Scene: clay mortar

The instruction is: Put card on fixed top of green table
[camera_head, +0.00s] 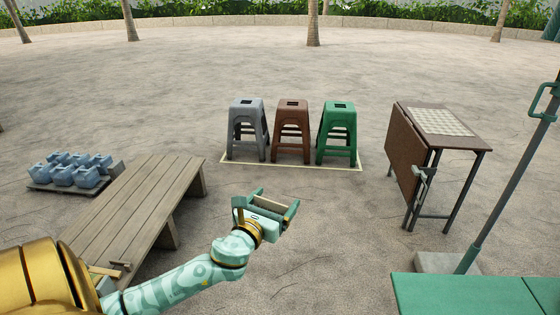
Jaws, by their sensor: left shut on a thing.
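My left gripper (268,207) is at the middle of the view, held out over the bare ground. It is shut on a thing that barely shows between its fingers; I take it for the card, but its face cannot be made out. The green table (455,296) is at the bottom right, cut off by the frame edges. A seam crosses its top near the right, and I cannot tell which part is fixed. The gripper is to the left of this table and apart from it. My right gripper is out of view.
Grey, brown and green stools (337,130) stand in a row behind the gripper. A brown folding table (465,138) with a checkered top and hanging leaf stands at right. A green pole (506,185) rises behind the green table. A wooden bench (140,205) is at left.

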